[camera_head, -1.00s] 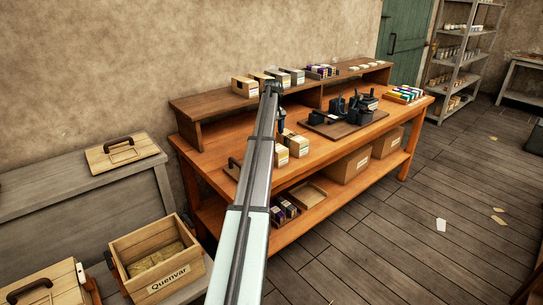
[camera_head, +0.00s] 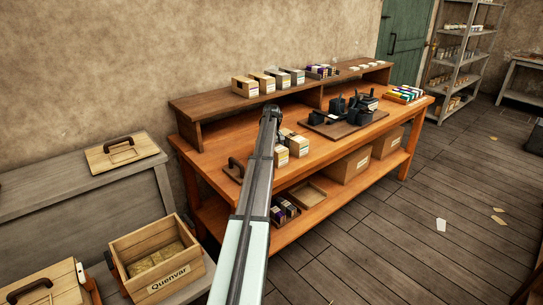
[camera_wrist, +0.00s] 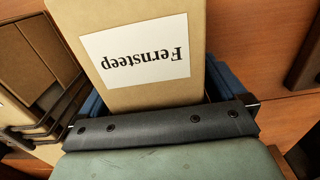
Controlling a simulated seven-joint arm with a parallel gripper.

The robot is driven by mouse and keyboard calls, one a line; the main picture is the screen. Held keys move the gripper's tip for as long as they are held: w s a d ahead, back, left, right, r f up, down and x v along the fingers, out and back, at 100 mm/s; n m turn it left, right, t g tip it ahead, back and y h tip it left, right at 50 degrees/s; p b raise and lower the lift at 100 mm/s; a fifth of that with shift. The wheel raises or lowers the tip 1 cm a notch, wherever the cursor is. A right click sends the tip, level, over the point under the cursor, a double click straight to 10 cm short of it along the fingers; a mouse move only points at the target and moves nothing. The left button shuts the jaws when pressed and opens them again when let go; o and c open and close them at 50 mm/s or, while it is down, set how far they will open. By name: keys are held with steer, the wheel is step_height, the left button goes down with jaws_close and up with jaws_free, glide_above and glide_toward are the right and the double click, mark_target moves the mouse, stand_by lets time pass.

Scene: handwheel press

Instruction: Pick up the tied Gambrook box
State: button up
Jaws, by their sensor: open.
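In the wrist view, my open gripper (camera_wrist: 158,88) has blue fingers on both sides of a tan box (camera_wrist: 145,20) with a white label reading Fernsteep, upside down in the picture. Whether the fingers touch it I cannot tell. In the head view, tan boxes (camera_head: 298,147) stand on the orange workbench (camera_head: 330,158), beside the far end of my arm. The arm mostly hides my gripper there.
Several boxes (camera_head: 245,87) stand on the raised shelf (camera_head: 215,103) behind. A dark press (camera_head: 345,108) stands to the right. A Quenvar crate (camera_head: 165,282) sits lower left.

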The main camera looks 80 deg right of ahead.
steer(key=shift+c, duration=0.4)
steer(key=c, duration=0.9)
steer(key=shift+c, duration=0.5)
